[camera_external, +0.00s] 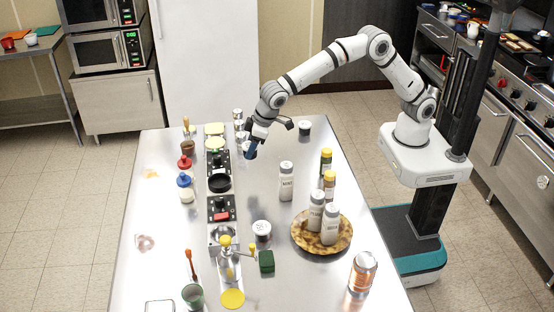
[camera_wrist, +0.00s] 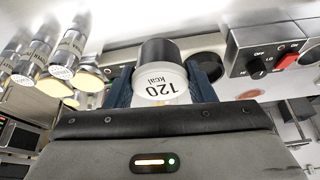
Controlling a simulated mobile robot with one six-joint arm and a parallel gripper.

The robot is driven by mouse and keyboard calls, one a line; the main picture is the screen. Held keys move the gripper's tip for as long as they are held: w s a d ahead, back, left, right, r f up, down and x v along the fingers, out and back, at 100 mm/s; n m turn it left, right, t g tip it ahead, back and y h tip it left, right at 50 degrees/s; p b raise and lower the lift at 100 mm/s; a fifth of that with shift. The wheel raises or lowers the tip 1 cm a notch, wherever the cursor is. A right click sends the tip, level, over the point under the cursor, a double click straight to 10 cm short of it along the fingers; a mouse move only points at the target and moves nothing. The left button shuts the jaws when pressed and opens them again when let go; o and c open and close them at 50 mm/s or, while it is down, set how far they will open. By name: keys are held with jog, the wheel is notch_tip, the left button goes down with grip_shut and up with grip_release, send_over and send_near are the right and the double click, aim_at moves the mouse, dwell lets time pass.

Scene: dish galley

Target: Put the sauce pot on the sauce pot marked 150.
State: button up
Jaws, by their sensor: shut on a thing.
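My gripper (camera_external: 251,151) is above the far part of the steel table, beside the row of black hot plates. In the wrist view my gripper (camera_wrist: 162,88) is shut on a small white sauce pot (camera_wrist: 160,82) with a black part at one end. Its label reads 120 kcal, upside down in that picture. In the external view the fingers mostly hide the held pot. No pot marked 150 can be read.
Several steel-and-white cylinders (camera_wrist: 38,50) show at left in the wrist view. A control box with a red switch (camera_wrist: 284,58) is at right. A bottle (camera_external: 287,182) and a brown plate (camera_external: 300,240) holding bottles stand on the table's right. Bare table lies between bottle and dark-topped pot.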

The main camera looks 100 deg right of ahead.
jog(key=w+a+r+n+y+p, duration=0.1)
jog(key=w+a+r+n+p, duration=0.15)
jog(key=a, duration=0.85)
jog(key=n+y+p, duration=0.2)
jog(key=n+p, duration=0.2)
jog(key=n, duration=0.2)
send_over(257, 229)
jog(key=s, duration=0.2)
notch_tip(257, 229, down, 2)
jog(key=f, duration=0.1)
jog(key=shift+g, duration=0.3)
jog(key=shift+w+d+f+p, duration=0.1)
jog(key=shift+d+f+p, duration=0.05)
jog(key=shift+f, duration=0.7)
jog(key=shift+d+f+p, duration=0.15)
jog(key=shift+d+f, duration=0.05)
jog(key=shift+f, duration=0.65)
jog(key=shift+w+d+f+p, duration=0.1)
jog(key=shift+d+f+p, duration=0.05)
jog(key=shift+f, duration=0.7)
jog(key=shift+f, duration=0.1)
jog(key=shift+f, duration=0.15)
jog(key=o, duration=1)
